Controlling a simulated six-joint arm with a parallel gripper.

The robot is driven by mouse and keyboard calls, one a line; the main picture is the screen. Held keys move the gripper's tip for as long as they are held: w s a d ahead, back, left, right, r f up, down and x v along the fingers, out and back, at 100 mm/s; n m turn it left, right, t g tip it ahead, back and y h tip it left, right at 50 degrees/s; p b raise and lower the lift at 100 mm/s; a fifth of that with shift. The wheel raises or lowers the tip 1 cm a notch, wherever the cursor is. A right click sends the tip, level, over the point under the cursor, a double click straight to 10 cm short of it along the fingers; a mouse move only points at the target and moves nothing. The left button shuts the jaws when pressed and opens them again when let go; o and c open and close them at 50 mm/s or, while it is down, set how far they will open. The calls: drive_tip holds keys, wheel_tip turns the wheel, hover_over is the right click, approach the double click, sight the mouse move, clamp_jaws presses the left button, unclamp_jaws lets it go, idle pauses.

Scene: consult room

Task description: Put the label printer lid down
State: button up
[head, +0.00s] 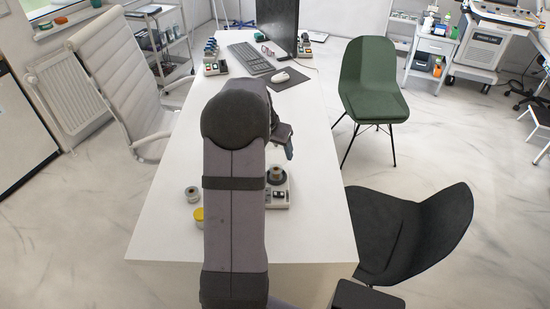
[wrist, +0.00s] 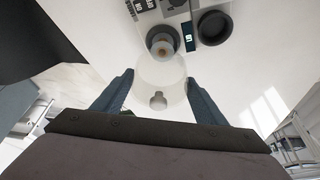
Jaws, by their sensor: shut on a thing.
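My gripper (wrist: 158,98) is shut on a clear, round lid (wrist: 165,76) with a small grey knob. The lid lies between the two blue-grey fingers in the wrist view; I cannot make it out in the head view. In the head view my gripper (head: 287,146) is above the desk, near the label printer (head: 281,198), a light device with dark round parts on top. In the wrist view the printer (wrist: 172,8) is at the top edge, with a metal round part and a dark round cup beside it. My arm hides part of the desk.
On the white desk (head: 165,232), a grey jar (head: 192,194) and a yellow-topped container (head: 199,215) stand left of my arm. A keyboard (head: 250,58), mouse (head: 282,77) and monitor (head: 278,22) are at the back. The desk right of the printer is clear. A dark chair (head: 415,235) stands at the right.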

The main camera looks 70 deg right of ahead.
drive_tip(key=shift+r, duration=0.25)
drive_tip(key=shift+w+d, duration=0.15)
drive_tip(key=shift+w, duration=0.1)
drive_tip(key=w+d+f+n+t+b, duration=0.1)
drive_tip(key=w+d+n, duration=0.1)
drive_tip(key=w, duration=0.9)
drive_tip(key=w+d+f+n+t+b, duration=0.1)
drive_tip(key=w+d+f+n, duration=0.1)
drive_tip(key=w, duration=0.9)
drive_tip(key=shift+s+a+f+p, duration=0.15)
drive_tip(key=shift+f+p, duration=0.35)
drive_tip(key=shift+f, duration=2)
drive_tip(key=shift+s+a+f+p, duration=0.15)
drive_tip(key=shift+f+p, duration=0.3)
drive_tip(key=shift+f, duration=2)
drive_tip(key=shift+f, duration=0.15)
drive_tip(key=o, duration=1)
drive_tip(key=shift+o, duration=0.2)
